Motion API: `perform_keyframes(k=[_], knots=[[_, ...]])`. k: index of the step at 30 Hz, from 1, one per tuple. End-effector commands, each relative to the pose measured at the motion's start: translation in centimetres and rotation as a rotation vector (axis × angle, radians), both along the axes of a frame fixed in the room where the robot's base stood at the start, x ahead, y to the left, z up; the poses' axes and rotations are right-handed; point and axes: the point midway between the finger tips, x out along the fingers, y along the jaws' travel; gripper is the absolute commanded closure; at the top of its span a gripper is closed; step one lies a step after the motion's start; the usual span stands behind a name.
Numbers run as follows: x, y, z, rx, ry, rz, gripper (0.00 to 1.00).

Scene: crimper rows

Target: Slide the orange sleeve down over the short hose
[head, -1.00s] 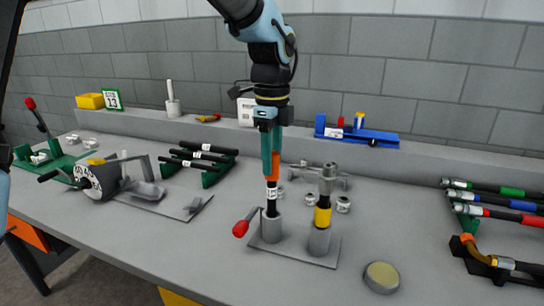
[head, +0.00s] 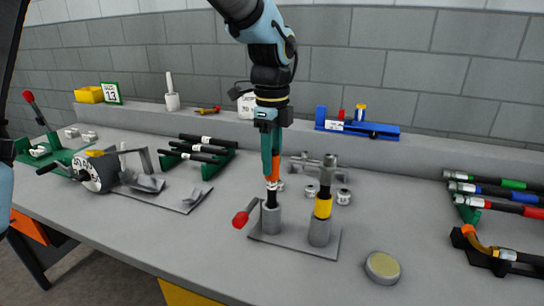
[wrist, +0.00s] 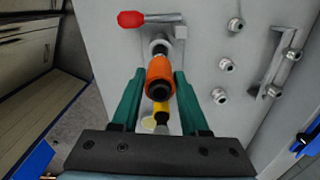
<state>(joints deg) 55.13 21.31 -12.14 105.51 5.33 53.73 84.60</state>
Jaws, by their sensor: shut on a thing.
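The orange sleeve (head: 273,168) is held between the teal fingers of my gripper (head: 270,160). In the wrist view the sleeve (wrist: 160,72) is between both fingertips (wrist: 158,85), with a dark round end facing the camera. The short black hose (head: 271,197), with a white label, stands upright in a grey cylindrical holder (head: 271,218) directly below the sleeve. The sleeve's lower edge is just above the white label and lines up with the hose; the sleeve appears to be around the hose's upper part. The fingers hide part of the sleeve.
A second hose with a yellow band (head: 323,208) and metal fitting stands close on the right in its own holder. A red-knobbed lever (head: 241,219) is just left. A round tin (head: 382,267) lies front right. Small metal fittings (head: 343,197) lie behind.

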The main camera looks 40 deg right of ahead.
Motion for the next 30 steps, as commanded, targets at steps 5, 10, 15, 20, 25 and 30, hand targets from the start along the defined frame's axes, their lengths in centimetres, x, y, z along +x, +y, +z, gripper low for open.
perform_keyframes(k=[5,10,15,20,25,30], knots=[[0.0,0.0,-0.5,0.001,0.0,0.0,1.0],[0.0,0.0,-0.9,0.001,0.0,0.0,1.0],[0.0,0.0,-1.3,0.001,0.0,0.0,1.0],[0.0,0.0,-1.7,0.0,0.0,0.0,1.0],[0.0,0.0,-2.1,0.0,0.0,0.0,1.0],[0.0,0.0,-2.5,-0.001,0.0,0.0,1.0]])
